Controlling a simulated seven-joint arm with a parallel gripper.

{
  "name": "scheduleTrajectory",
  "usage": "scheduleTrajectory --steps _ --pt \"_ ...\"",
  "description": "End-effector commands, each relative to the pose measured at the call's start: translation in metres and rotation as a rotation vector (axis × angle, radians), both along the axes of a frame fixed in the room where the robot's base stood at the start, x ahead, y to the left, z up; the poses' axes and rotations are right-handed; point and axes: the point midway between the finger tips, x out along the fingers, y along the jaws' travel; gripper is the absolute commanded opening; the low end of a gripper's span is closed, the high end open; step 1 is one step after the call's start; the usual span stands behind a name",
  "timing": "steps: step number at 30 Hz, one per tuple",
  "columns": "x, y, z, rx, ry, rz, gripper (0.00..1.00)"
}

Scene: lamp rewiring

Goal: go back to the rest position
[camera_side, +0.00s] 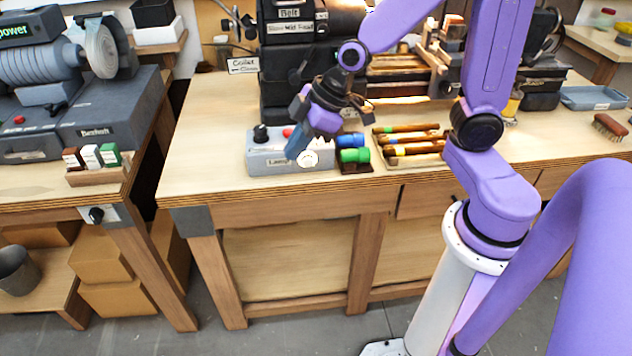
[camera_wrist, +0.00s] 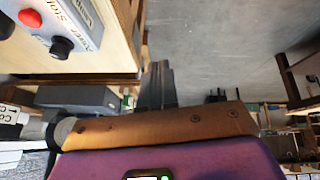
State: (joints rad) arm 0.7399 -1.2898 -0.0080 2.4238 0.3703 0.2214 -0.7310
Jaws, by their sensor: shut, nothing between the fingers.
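My gripper (camera_side: 295,152) is shut and empty in the side view. The rest position is not marked in either view.
A dark machine (camera_side: 285,75) rises behind. A second bench with a grinder (camera_side: 105,125) stands left, across a gap. Bare benchtop (camera_side: 205,140) lies left of the box.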

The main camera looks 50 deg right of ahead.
Motion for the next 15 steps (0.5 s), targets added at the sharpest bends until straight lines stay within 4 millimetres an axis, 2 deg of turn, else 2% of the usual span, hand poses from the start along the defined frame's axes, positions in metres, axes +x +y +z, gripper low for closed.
scheduleTrajectory --steps 1,4,9,12,15 --pt "-0.024 0.008 0.002 -0.002 0.047 0.041 0.0" --pt "-0.069 0.015 0.004 -0.031 0.147 0.097 0.0" --pt "-0.137 0.004 0.007 -0.139 0.278 0.157 0.0" --pt "-0.166 -0.009 0.01 -0.215 0.323 0.169 0.0" --pt "-0.185 -0.022 0.012 -0.279 0.344 0.169 0.0"
